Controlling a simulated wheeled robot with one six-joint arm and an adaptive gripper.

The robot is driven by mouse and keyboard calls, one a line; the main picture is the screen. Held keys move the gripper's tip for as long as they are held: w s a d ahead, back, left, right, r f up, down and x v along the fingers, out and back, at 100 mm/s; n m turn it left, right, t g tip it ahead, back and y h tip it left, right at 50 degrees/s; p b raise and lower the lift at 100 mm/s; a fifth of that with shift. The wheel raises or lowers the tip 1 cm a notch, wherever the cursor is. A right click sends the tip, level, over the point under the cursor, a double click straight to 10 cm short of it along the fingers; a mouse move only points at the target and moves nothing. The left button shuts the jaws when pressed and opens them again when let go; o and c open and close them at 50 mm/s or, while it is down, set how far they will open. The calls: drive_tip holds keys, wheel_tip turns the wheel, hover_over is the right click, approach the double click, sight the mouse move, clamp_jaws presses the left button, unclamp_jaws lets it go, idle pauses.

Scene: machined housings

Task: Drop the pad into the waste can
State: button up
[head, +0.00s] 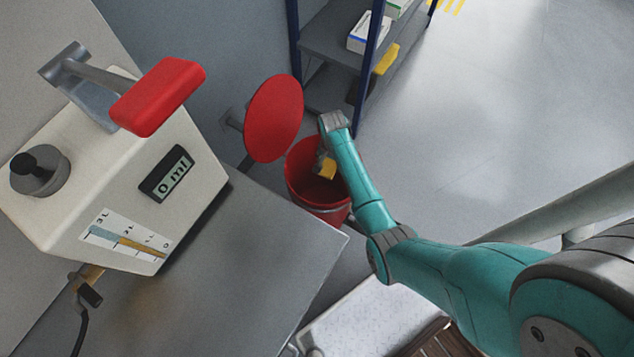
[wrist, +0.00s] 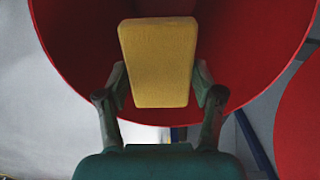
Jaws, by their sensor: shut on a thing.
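The yellow pad (wrist: 158,62) is gripped between the two fingers of my gripper (wrist: 160,88) in the wrist view. Behind it the red inside of the waste can (wrist: 75,35) fills much of that view. In the head view the red waste can (head: 318,203) stands on the floor beyond the bench corner. The pad (head: 327,168) shows there as a small yellow patch over the can's mouth. My gripper (head: 323,155) points down at the can, partly hidden by my wrist. How deep the pad sits relative to the rim is hard to tell.
A round red lid or disc (head: 273,118) stands upright beside the can. A shelf with blue posts (head: 366,75) is behind it. A grey bench (head: 250,250) with a white dispenser (head: 130,190) and red lever is at left. Open floor (head: 500,130) lies to the right.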

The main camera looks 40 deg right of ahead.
drive_tip(key=shift+f, duration=0.3)
drive_tip(key=o, duration=1.3)
wheel_tip(320, 180, up, 12)
drive_tip(key=shift+s+f, duration=0.1)
